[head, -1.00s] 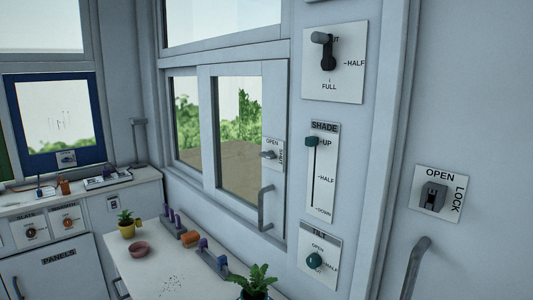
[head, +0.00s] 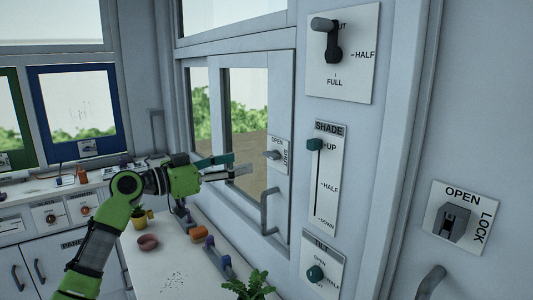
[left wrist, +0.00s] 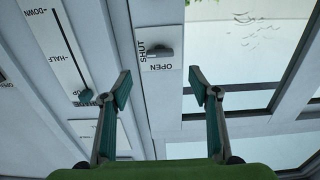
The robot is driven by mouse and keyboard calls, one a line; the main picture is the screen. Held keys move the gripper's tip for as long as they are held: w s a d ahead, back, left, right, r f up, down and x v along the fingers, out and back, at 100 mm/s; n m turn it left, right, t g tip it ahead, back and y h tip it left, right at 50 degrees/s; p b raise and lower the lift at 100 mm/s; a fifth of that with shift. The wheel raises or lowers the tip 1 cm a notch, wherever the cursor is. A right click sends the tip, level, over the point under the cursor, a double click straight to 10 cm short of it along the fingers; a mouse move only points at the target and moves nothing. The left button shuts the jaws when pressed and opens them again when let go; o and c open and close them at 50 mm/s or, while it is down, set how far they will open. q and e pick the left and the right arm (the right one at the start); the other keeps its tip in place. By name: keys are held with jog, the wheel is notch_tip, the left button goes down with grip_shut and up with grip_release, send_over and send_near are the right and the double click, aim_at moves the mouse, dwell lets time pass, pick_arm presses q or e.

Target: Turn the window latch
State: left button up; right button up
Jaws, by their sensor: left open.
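The window latch (head: 272,155) is a small grey lever on a white plate, on the sliding window's right frame. The plate reads OPEN at its top and SHUT down its right side, and the lever lies roughly level, pointing left toward the glass. My left gripper (head: 241,164) is open and empty, just left of the latch, fingers pointing at it. In the left wrist view the latch (left wrist: 160,52) appears upside down beyond the gap between the two teal-padded fingers (left wrist: 160,80), apart from both. My right gripper is not in view.
A vertical grey window handle (head: 268,211) is below the latch. The shade slider panel (head: 325,180), tilt knob (head: 316,273) and lock switch (head: 454,222) are on the wall at right. A counter (head: 165,262) with pots and a plant (head: 252,287) lies below.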

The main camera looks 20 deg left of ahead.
aim_at(268, 157)
pick_arm(q)
jog(key=p+x, duration=0.2)
jog(key=x, duration=0.6)
jog(key=shift+w+d+r+p, duration=0.1)
jog(key=shift+w+d+p, duration=0.15)
jog(key=shift+d+p, duration=0.1)
jog(key=shift+w+d, duration=0.35)
jog(key=shift+w, duration=0.25)
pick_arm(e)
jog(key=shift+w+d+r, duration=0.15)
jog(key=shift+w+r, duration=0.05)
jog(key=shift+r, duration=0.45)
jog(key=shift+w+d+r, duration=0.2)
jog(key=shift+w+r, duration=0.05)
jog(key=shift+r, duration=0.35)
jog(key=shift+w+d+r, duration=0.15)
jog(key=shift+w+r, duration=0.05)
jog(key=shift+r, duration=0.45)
pick_arm(q)
jog(key=shift+c, duration=0.5)
jog(key=c, duration=1)
